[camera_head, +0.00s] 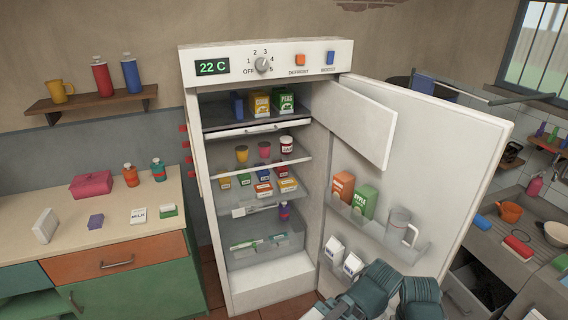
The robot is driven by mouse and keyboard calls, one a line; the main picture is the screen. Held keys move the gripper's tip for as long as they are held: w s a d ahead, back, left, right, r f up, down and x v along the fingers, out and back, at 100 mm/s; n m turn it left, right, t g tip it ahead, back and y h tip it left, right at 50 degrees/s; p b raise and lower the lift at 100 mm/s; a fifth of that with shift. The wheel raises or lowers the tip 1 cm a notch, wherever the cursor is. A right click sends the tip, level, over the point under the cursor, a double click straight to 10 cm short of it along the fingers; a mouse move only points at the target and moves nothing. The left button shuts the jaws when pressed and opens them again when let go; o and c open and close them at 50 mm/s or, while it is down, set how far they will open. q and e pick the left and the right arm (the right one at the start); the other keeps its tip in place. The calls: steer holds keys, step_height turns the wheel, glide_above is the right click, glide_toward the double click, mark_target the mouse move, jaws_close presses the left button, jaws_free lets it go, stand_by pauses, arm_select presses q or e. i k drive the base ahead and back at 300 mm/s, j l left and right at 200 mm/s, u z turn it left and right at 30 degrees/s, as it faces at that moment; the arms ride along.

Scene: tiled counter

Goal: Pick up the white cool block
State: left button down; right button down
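A plain white upright block (45,225) stands at the left end of the counter on the left; it looks like the white cool block. A flat white pack with dark lettering (138,215) lies farther right on the same counter. Two dark teal parts of mine show at the bottom edge, in front of the open fridge door. The left one looks like my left gripper (371,288) and the right one like my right gripper (420,298). Their fingertips are not clear. Both are far to the right of the white block, and I see nothing held.
The fridge (265,280) stands open in the middle, with food on its shelves and its door (455,130) swung right. A purple block (96,221), a green-and-white box (167,210), a pink box (91,185) and two bottles share the counter (60,200). A sink area is at right.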

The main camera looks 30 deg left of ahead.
mark_target(47, 224)
steer(key=u, duration=2.65)
steer(key=z, duration=0.5)
steer(key=i+j+z, duration=0.7)
steer(key=i+j, duration=0.15)
steer(key=j, duration=0.15)
steer(key=i+j+z, duration=0.1)
steer(key=j, duration=0.25)
steer(key=i+j, duration=0.4)
steer(key=j, duration=0.25)
steer(key=i+j+z, duration=0.1)
steer(key=j, duration=0.2)
steer(key=i+j, duration=0.2)
steer(key=j, duration=0.15)
steer(key=z, duration=0.05)
